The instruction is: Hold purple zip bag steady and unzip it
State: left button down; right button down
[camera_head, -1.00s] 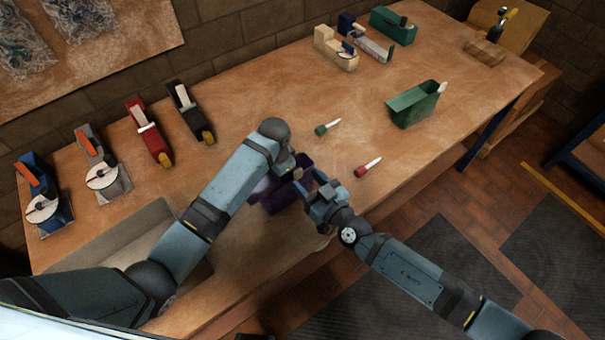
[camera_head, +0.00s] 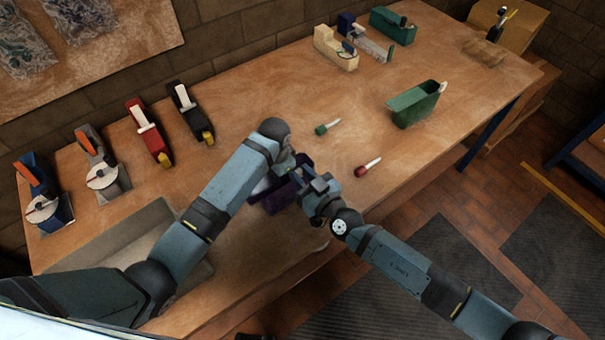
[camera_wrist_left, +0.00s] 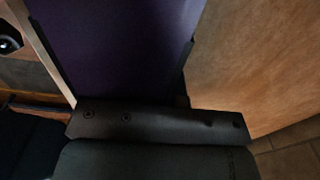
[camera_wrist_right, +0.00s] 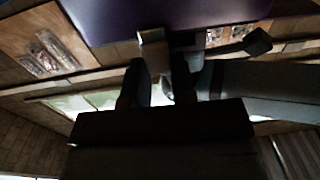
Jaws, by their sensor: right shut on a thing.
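The purple zip bag (camera_head: 272,200) stands on the near part of the bench, partly hidden by my left arm. Its purple side fills the upper middle of the left wrist view (camera_wrist_left: 115,45) and the top of the right wrist view (camera_wrist_right: 180,15). My right gripper (camera_head: 308,187) is at the bag's right side. Its dark fingers (camera_wrist_right: 160,75) are shut at a small tan tab (camera_wrist_right: 153,48) by the bag's edge, which looks like the zip pull.
A green-capped dropper (camera_head: 327,127) and a red-capped one (camera_head: 368,167) lie right of the bag. A green open holder (camera_head: 414,105) stands farther right. Several tape dispensers (camera_head: 150,130) line the back left. A shallow grey tray (camera_head: 130,245) lies under my left arm.

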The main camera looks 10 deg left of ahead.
jog(key=s+a, duration=0.5)
jog(key=shift+s+a, duration=0.15)
jog(key=shift+s, duration=0.15)
jog(key=c, duration=0.9)
grip_release()
jog(key=v, duration=1.2)
jog(key=shift+w, duration=0.1)
